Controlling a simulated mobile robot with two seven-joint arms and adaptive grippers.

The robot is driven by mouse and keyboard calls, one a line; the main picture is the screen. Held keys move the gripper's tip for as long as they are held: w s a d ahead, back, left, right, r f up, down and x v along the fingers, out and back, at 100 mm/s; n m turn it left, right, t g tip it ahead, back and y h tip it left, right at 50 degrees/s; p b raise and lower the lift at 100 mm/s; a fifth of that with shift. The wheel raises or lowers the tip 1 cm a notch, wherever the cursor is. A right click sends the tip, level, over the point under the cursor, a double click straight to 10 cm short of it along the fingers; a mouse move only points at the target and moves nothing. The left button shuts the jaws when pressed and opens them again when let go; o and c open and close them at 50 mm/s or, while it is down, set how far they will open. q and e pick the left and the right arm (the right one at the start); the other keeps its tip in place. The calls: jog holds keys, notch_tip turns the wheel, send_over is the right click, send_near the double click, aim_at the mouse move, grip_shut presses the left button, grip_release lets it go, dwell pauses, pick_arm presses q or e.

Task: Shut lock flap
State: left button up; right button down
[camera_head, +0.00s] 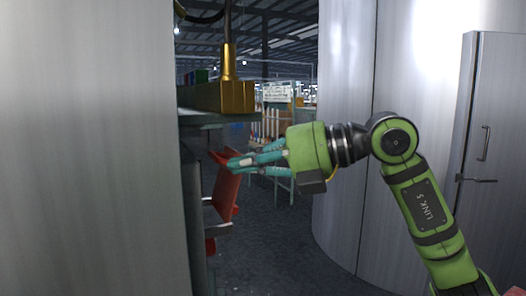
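A red, tilted flap-like panel (226,192) stands out from the machine's side, left of the middle. I cannot tell for sure whether it is the lock flap. My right gripper (232,163) has a green body and teal fingers and points left, with its fingertips at the panel's upper part. I cannot tell whether they touch it. The fingers are seen from the side, so their opening is unclear, and nothing held shows between them. My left gripper is not in view.
A brass block (236,97) on a rod stands above the gripper, by a grey ledge (212,119). A large metal wall (85,150) fills the left. A metal cylinder (338,215) and a cabinet door (496,150) with a handle stand at right. The dark floor (280,260) between is clear.

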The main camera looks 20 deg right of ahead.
aim_at(224, 182)
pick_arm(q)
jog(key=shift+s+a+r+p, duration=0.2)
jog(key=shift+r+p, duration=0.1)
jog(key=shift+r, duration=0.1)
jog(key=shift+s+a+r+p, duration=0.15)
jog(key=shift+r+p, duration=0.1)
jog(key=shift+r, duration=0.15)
pick_arm(e)
jog(key=x, duration=0.4)
jog(key=shift+w+a, duration=0.1)
jog(key=shift+a, duration=0.05)
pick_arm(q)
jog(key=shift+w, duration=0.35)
pick_arm(e)
jog(key=shift+w, duration=0.1)
jog(key=shift+f, duration=0.1)
